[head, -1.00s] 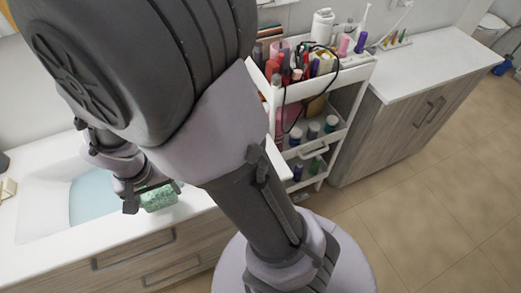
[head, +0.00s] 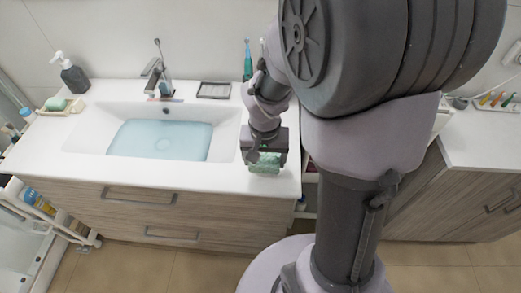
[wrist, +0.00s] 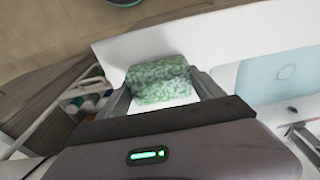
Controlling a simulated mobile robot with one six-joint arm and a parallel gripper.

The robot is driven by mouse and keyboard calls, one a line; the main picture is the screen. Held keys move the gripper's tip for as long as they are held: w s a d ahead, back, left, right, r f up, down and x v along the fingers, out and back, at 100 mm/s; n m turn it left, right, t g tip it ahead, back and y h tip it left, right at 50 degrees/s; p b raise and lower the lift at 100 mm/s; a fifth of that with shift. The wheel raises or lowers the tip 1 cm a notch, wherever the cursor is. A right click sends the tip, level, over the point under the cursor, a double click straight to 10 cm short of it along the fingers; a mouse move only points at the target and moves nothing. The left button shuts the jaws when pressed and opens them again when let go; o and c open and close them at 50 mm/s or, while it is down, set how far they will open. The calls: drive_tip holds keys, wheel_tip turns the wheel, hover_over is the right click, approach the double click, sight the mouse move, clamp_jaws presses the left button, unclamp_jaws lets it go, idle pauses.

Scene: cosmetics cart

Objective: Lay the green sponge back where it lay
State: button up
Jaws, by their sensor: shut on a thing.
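The green sponge (head: 265,166) is speckled and block-shaped. My gripper (head: 264,154) is shut on it, over the white counter to the right of the sink basin, near the front edge. In the wrist view the sponge (wrist: 158,72) sits between the two fingers of the gripper (wrist: 162,92), with white counter behind it. I cannot tell whether the sponge touches the counter. A dark-rimmed tray (head: 214,97) lies behind the basin at the right, with nothing visible on it.
The sink basin (head: 115,118) holds bluish water. The tap (head: 153,75) stands behind it. A grey pump bottle (head: 75,78) and a soap dish (head: 74,110) with a green piece are at the left. A teal toothbrush (head: 247,65) stands behind my arm.

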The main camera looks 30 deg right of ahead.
sight(268, 165)
drive_tip(key=f+b, duration=0.1)
drive_tip(key=f, duration=0.1)
drive_tip(key=d+f+b, duration=0.1)
drive_tip(key=f, duration=0.1)
drive_tip(key=shift+d, duration=0.15)
drive_tip(key=shift+r, duration=0.2)
drive_tip(key=shift+f, duration=0.15)
drive_tip(key=o, duration=1.2)
